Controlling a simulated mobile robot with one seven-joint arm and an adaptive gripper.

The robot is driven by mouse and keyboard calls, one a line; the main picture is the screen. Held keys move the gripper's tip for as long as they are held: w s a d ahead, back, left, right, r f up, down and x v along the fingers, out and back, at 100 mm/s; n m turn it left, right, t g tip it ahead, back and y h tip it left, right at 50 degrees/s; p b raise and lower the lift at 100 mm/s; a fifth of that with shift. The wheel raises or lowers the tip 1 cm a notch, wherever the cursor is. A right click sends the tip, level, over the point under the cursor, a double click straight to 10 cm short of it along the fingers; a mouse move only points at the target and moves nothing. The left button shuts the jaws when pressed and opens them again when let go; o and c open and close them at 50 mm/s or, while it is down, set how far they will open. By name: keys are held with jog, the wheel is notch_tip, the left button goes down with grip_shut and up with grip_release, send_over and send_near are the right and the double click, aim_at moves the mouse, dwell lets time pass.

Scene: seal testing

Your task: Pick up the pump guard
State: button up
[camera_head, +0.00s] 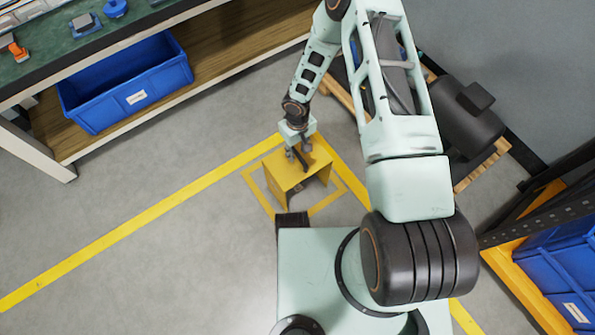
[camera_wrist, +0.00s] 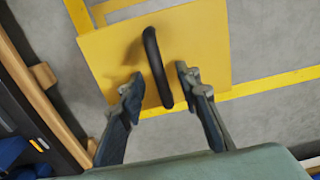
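The pump guard (camera_head: 287,174) is a yellow box-like cover standing on the floor inside a yellow taped square. In the wrist view its yellow top (camera_wrist: 205,50) carries a black curved handle (camera_wrist: 157,67). My gripper (camera_head: 302,152) is over the guard's top. In the wrist view my gripper (camera_wrist: 160,84) is open, with one finger on each side of the handle's near end. A gap shows between each finger and the handle. Whether the fingertips touch the guard's top I cannot tell.
A workbench with a blue bin (camera_head: 128,83) on its lower shelf stands at the upper left. A dark motor-like unit (camera_head: 466,115) on a wooden pallet (camera_head: 482,166) is to the right. A rack with blue bins (camera_head: 560,262) stands at the lower right. Floor left of the guard is clear.

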notch_tip(320, 180, down, 3)
jog(key=shift+r, duration=0.2)
grip_shut()
jog(key=shift+r, duration=0.1)
dwell(0.4)
